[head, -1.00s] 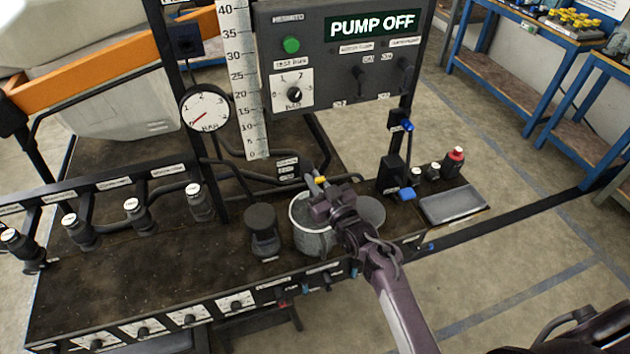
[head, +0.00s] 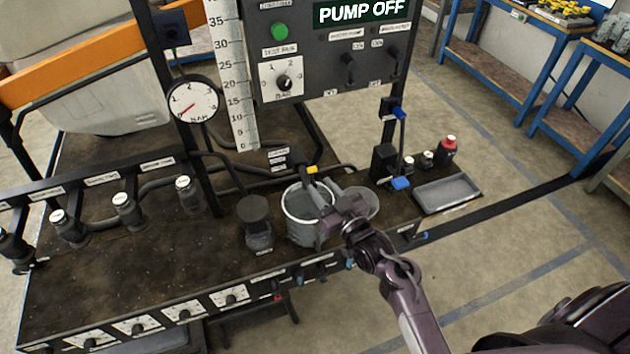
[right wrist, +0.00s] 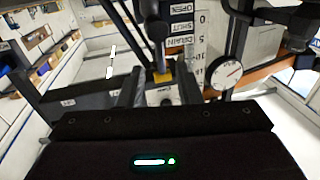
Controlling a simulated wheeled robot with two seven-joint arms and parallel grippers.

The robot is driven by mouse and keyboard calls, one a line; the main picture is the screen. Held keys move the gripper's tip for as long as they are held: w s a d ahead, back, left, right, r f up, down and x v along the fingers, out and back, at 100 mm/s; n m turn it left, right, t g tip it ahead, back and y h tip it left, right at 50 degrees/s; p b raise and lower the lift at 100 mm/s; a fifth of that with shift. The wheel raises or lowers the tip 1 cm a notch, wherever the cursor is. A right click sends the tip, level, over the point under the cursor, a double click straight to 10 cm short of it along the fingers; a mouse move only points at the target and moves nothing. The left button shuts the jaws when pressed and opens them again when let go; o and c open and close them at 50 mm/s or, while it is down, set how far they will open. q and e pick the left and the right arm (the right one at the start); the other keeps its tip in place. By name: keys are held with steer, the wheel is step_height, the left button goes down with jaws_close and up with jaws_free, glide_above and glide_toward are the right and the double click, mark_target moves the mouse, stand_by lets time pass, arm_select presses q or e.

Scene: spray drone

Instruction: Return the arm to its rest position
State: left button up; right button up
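My right gripper (head: 322,184) is over the right side of the grey bucket (head: 303,228) on the dark bench. In the right wrist view its two fingers (right wrist: 158,88) are apart, with no object clearly held between them. A yellow-tipped lever (head: 311,169) shows just beyond the fingertips; in the wrist view its yellow part (right wrist: 163,77) appears between the fingers, below the OPEN, SHUT and DRAIN labels. I cannot tell whether the fingers touch it. The right arm reaches in from the lower right. My left gripper is not in view.
A dark capped jar (head: 257,225) stands left of the bucket, and a round grey lid (head: 361,203) lies at its right. The panel (head: 340,60) reads PUMP OFF. Floor at right is clear.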

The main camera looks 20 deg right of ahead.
steer(key=shift+s, duration=0.4)
